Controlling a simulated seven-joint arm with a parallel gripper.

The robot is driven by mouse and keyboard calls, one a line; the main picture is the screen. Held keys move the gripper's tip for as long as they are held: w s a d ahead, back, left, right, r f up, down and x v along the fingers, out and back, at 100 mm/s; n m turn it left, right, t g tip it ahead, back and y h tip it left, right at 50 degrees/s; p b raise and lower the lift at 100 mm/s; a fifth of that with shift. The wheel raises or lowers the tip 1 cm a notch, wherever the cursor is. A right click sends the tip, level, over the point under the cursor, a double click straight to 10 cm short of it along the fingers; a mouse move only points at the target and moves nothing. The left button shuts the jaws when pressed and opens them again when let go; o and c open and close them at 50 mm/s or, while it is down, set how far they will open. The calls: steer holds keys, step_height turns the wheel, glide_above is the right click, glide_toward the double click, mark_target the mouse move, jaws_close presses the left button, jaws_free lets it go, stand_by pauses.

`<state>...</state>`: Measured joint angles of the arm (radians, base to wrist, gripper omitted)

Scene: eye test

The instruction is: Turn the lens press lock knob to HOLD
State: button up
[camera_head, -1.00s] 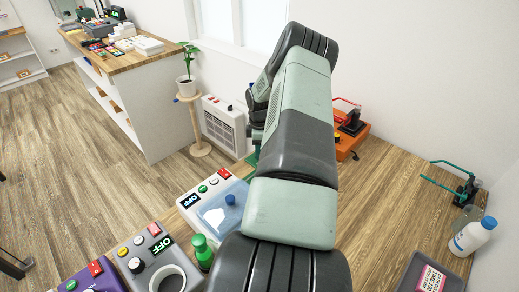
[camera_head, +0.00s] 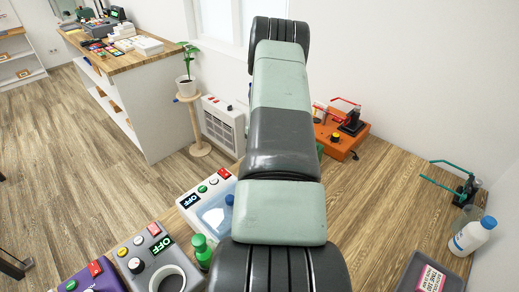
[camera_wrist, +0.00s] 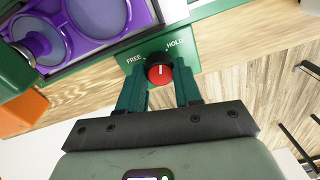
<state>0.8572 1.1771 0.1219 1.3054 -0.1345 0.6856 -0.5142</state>
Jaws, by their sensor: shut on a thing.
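The lens press (camera_wrist: 106,61) shows in the wrist view as a green body with purple round parts at the upper left. Its red lock knob (camera_wrist: 159,73) sits on a green plate marked FREE at left and HOLD at right. The knob's white line points up in the picture, between the two words. My gripper (camera_wrist: 160,84) has its green fingers on either side of the knob and is shut on it. In the head view my arm hides the gripper and the knob.
An orange machine (camera_head: 337,142) stands on the floorboard-like surface beyond my arm. Grey, white and purple control boxes (camera_head: 150,250) and a green bottle (camera_head: 201,250) stand at lower left. A white bottle (camera_head: 470,238) and grey tray (camera_head: 410,270) are at lower right.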

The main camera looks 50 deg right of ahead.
steer(key=shift+m, duration=1.9)
steer(key=o, duration=0.8)
steer(key=shift+c, duration=0.2)
step_height(320, 180, up, 11)
steer(key=shift+d, duration=0.15)
steer(key=shift+s+f, duration=0.1)
